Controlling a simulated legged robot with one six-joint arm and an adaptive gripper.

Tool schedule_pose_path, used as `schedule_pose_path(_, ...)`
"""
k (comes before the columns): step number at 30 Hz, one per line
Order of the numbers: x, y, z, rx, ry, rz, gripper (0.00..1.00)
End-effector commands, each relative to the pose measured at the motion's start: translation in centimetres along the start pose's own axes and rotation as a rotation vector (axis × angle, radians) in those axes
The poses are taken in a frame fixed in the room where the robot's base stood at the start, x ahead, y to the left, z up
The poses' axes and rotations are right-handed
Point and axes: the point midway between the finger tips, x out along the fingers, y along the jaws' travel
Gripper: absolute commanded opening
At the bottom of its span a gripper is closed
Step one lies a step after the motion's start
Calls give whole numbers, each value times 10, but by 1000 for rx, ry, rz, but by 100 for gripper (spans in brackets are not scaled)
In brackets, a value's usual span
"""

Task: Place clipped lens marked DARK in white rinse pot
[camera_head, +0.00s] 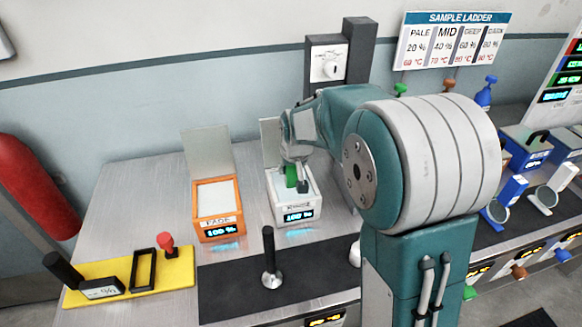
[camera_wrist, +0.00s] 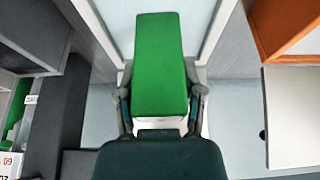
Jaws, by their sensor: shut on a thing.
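My gripper (camera_wrist: 160,108) is shut on a green clip (camera_wrist: 160,62), one finger on each side of it. In the head view the green clip (camera_head: 291,176) shows below my gripper (camera_head: 295,165), at the opening of the white pot (camera_head: 297,212). The pot's front has a small label, hard to read, and a lit display of 100 %. A lens on the clip and any DARK marking cannot be seen. Whether the clip touches the pot is unclear. A white wall (camera_wrist: 214,30) borders the clip in the wrist view.
An orange pot (camera_head: 217,228) labelled FADE stands left of the white pot, its panel raised behind. A dark mat (camera_head: 225,290) with an upright black-handled tool (camera_head: 270,262) lies in front. A yellow tray (camera_head: 180,270) is at left. Round lenses on blue clips (camera_head: 496,213) stand at right.

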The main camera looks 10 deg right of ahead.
Motion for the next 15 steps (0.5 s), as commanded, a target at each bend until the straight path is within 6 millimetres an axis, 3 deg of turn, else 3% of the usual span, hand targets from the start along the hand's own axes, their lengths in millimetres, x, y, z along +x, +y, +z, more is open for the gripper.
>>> schedule_pose_path(1,2,0,1,0,-1,0,0)
schedule_pose_path(2,2,0,1,0,-1,0,59)
schedule_pose_path(3,1,0,1,0,-1,0,77)
schedule_pose_path(4,1,0,1,0,-1,0,85)
schedule_pose_path(15,1,0,0,0,-1,0,85)
